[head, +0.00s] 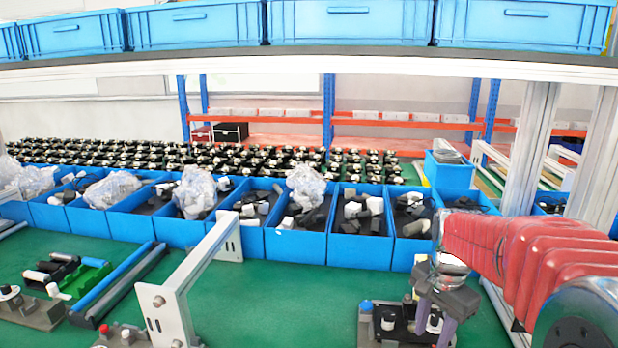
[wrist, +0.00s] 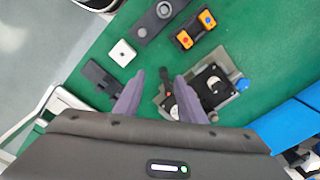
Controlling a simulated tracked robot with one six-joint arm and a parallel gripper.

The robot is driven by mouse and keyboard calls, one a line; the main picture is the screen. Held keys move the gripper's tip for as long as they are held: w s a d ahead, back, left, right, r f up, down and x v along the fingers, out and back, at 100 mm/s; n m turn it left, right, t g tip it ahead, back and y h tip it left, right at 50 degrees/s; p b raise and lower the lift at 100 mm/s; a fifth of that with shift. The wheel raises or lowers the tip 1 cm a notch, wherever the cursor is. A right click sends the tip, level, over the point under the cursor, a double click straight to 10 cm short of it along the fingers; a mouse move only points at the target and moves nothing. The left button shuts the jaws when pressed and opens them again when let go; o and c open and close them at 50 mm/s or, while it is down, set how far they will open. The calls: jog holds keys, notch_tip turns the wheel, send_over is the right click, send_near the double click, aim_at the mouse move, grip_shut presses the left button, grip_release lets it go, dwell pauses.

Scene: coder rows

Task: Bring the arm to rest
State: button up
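My arm (head: 530,250), with a red ribbed cover, reaches in from the right in the head view. My gripper (head: 434,326) points down at a dark fixture (head: 392,325) with black and white knobs on the green bench. In the wrist view my gripper (wrist: 160,78) has its two purple fingers apart, with nothing clearly held. The fixture (wrist: 205,92) lies beneath and beside the right finger; part of it is hidden by that finger. I cannot tell whether they touch.
Blue bins (head: 300,240) with black and white parts line the bench's back. A white bracket (head: 185,295) stands left of the fixture. A metal post (head: 530,150) rises near my arm. Blue crates (head: 345,22) sit on the shelf above. Green bench (head: 290,300) is bare between bracket and fixture.

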jog(key=s+a+r+n+t, duration=0.2)
jog(key=s+a+n, duration=0.3)
jog(key=s, duration=0.4)
jog(key=s+a+r+n+t, duration=0.3)
jog(key=s+a+n, duration=0.2)
jog(key=s+n, duration=0.2)
jog(key=shift+s+r, duration=0.25)
jog(key=shift+s, duration=1.1)
